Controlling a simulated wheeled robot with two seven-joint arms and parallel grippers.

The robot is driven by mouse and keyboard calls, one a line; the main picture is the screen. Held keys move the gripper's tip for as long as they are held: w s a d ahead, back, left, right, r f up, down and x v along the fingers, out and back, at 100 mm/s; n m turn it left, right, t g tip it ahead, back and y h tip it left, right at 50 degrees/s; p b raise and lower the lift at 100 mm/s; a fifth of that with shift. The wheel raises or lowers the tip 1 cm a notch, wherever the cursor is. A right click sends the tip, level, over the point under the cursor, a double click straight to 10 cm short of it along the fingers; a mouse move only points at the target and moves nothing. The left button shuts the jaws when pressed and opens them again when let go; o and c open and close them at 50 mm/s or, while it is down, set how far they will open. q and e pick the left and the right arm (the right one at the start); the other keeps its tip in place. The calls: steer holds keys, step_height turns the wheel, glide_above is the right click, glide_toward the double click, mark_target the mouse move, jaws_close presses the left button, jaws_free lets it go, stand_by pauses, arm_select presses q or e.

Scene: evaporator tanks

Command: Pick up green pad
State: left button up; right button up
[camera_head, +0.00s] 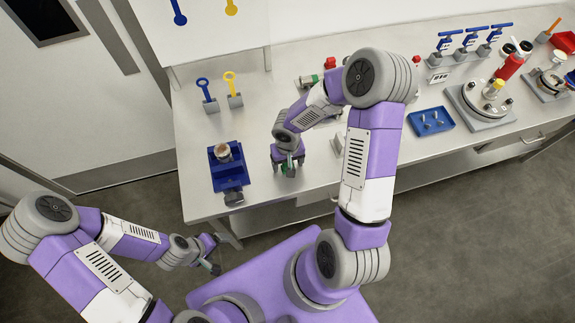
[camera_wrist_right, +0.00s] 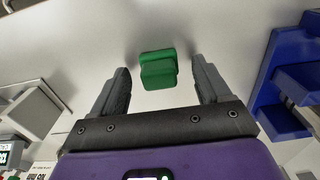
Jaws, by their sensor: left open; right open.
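The green pad (camera_wrist_right: 158,70) is a small green block with a stepped shape on the pale worktop. In the right wrist view it lies ahead of my right gripper (camera_wrist_right: 158,85), between the lines of its two dark fingers. The fingers are open, with a clear gap on each side of the pad. In the head view my right gripper (camera_head: 288,167) is low over the worktop near its front edge and largely covers the pad's place. My left gripper (camera_head: 213,255) is open and empty, off the worktop in front of its left end.
A blue fixture (camera_head: 228,167) stands left of my right gripper and also shows in the right wrist view (camera_wrist_right: 285,85). Blue and yellow handled tools (camera_head: 207,96) stand behind it. A blue tray (camera_head: 430,121) and grey-based apparatus (camera_head: 480,107) are to the right.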

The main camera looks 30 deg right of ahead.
steer(key=shift+s+f, duration=0.2)
steer(key=shift+s, duration=0.05)
steer(key=shift+w, duration=0.15)
steer(key=c, duration=1.1)
steer(key=shift+c, duration=0.2)
step_height(320, 180, up, 10)
steer(key=shift+r+p, duration=0.1)
steer(key=shift+p, duration=0.7)
